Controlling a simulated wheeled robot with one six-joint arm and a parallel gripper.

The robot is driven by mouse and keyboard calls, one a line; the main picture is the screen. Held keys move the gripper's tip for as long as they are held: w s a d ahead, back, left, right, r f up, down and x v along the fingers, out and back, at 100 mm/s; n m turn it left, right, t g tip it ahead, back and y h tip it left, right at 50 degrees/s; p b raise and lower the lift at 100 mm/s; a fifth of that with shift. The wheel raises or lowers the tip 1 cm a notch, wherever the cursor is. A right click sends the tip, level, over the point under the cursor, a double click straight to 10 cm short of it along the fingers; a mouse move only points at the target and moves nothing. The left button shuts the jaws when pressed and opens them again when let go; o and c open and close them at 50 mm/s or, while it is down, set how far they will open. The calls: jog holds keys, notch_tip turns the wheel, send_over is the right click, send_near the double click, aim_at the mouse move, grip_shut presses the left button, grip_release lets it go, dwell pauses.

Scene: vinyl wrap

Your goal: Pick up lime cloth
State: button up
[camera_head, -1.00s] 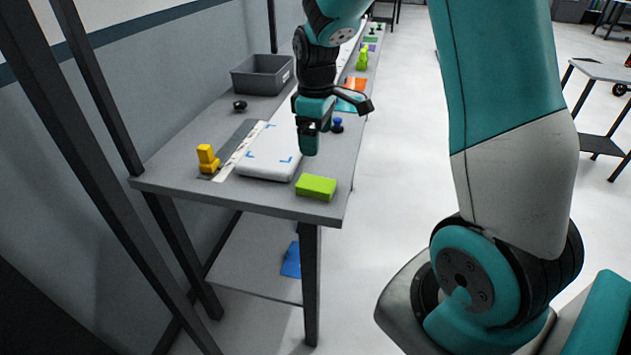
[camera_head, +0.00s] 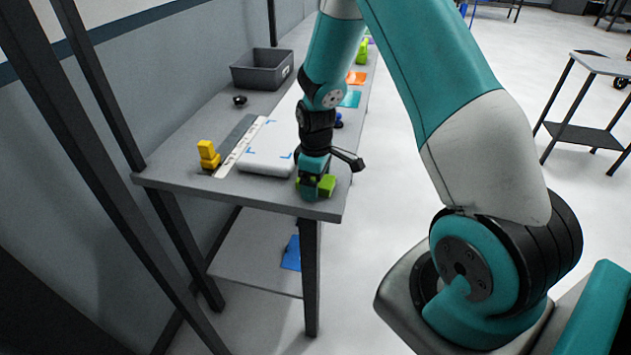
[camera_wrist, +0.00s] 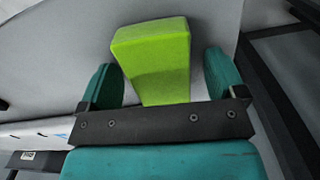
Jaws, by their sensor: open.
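The lime cloth (camera_head: 327,184) is a folded lime-green block on the near right corner of the grey table, partly hidden by my gripper in the head view. My gripper (camera_head: 314,194) is down at the cloth and open. In the wrist view the cloth (camera_wrist: 155,58) stands between the two teal fingers of my gripper (camera_wrist: 164,78), with a gap showing on each side. I cannot tell how far the fingertips are from the tabletop.
A white padded panel (camera_head: 265,150) with blue corner marks lies just left of my gripper. A yellow object (camera_head: 208,155) stands at the table's left edge. A grey bin (camera_head: 262,69) and a black round item (camera_head: 240,100) are farther back. The near table edge is close.

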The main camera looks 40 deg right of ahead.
jog(key=shift+c, duration=0.2)
jog(key=c, duration=1)
jog(key=shift+o, duration=0.2)
notch_tip(320, 180, up, 20)
jog(key=b, duration=0.1)
